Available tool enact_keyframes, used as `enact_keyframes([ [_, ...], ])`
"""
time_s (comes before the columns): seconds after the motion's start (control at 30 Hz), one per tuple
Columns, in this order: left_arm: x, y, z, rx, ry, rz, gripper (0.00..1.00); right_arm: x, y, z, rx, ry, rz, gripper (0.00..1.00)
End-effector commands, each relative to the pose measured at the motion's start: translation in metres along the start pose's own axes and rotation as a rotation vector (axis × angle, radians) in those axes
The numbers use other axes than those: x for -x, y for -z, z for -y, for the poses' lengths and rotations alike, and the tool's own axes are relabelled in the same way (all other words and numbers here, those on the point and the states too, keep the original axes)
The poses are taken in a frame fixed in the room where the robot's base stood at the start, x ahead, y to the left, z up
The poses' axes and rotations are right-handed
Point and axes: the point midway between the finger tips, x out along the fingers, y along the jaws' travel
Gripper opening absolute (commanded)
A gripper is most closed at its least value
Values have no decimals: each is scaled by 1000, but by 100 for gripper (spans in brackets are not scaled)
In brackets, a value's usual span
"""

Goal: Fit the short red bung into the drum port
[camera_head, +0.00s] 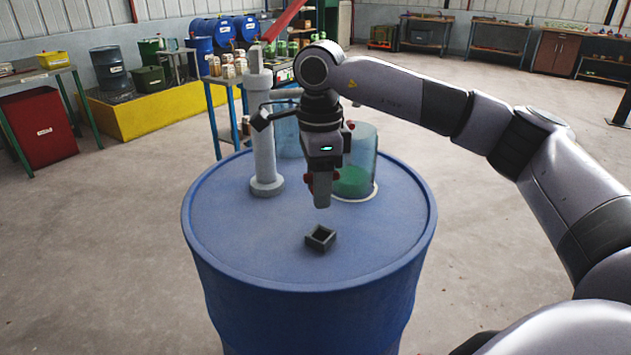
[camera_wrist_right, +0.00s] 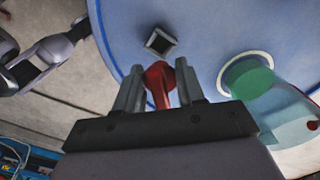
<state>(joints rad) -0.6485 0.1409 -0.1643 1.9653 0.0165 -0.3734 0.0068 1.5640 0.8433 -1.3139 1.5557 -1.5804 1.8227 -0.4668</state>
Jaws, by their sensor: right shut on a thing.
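The short red bung (camera_wrist_right: 160,82) is between the two fingers of my right gripper (camera_head: 321,200), which is shut on it. In the wrist view its red end points toward the drum top; the gripper hides much of it in the head view. The drum port (camera_head: 320,238) is a small dark square frame on top of the blue drum (camera_head: 222,225). It also shows in the wrist view (camera_wrist_right: 160,41), beyond the bung. The gripper is above the drum, a little behind the port in the head view, with a gap between. My left gripper is not in view.
On the drum top, a pale upright post (camera_head: 263,150) stands behind and left of the gripper. A clear jar with a green bottom (camera_head: 358,180) stands close to its right. The front of the drum top is clear. A yellow platform (camera_head: 150,115) is far left.

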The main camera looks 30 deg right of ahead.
Motion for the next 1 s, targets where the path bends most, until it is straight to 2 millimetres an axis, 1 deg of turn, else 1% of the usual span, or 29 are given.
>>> enact_keyframes([
  [0.47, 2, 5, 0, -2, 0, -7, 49, 1, 0, 0, 1, -1, 0, 9],
  [0.67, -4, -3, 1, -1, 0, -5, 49, -12, 0, 0, 1, 0, 0, 9],
  [0.8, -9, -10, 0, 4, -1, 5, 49, -25, 0, 0, 1, -1, 0, 9],
  [1.0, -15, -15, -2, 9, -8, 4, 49, -44, 0, 0, 1, -1, 0, 9],
])
